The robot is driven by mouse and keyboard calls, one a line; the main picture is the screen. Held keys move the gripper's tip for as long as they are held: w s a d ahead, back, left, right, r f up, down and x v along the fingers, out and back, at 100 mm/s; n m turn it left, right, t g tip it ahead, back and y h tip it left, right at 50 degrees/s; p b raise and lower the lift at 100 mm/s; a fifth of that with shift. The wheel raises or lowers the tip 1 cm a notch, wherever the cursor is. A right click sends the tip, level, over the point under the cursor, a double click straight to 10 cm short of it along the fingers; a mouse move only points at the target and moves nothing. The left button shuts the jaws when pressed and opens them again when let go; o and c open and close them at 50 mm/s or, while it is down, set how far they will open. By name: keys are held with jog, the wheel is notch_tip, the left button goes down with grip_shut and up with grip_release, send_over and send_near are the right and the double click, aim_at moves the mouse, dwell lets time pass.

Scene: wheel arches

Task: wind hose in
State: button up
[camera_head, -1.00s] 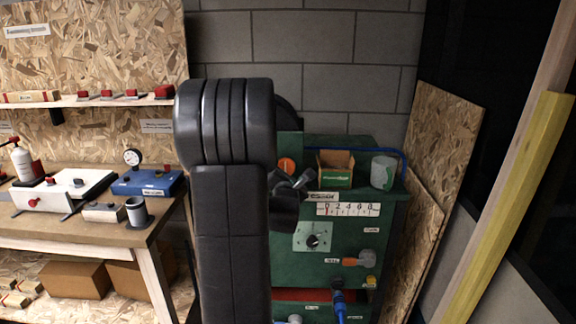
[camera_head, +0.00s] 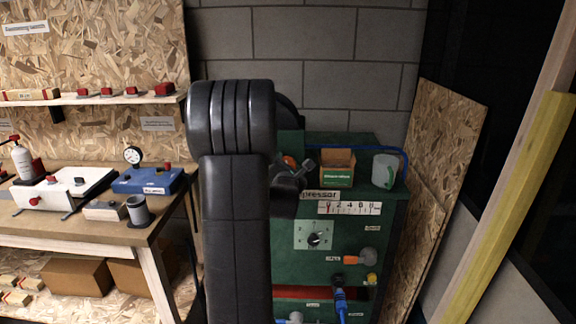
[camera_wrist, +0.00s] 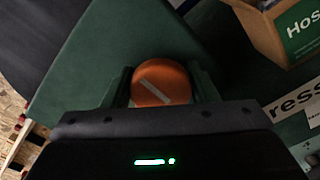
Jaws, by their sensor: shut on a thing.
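My gripper (camera_wrist: 161,88) is shut on a round orange knob (camera_wrist: 158,82) with a pale stripe across its face. The knob sits between the two fingers, above a green surface (camera_wrist: 110,60). In the head view my gripper (camera_head: 306,168) is at the top left of the green compressor cabinet (camera_head: 345,225), and my arm hides much of this area. A dark round shape (camera_wrist: 45,30) fills the upper left of the wrist view. A blue hose (camera_head: 403,160) shows at the cabinet's right top edge. Another blue piece (camera_head: 340,300) hangs from a lower port.
An open box (camera_head: 338,167) and a pale green roll (camera_head: 384,171) stand on the cabinet top, right of my gripper. A workbench (camera_head: 95,228) with several tools is at the left. A chipboard sheet (camera_head: 445,165) leans at the right.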

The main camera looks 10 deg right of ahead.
jog(key=shift+f+m+b, duration=0.15)
jog(key=shift+m+b, duration=0.25)
jog(key=shift+b, duration=0.1)
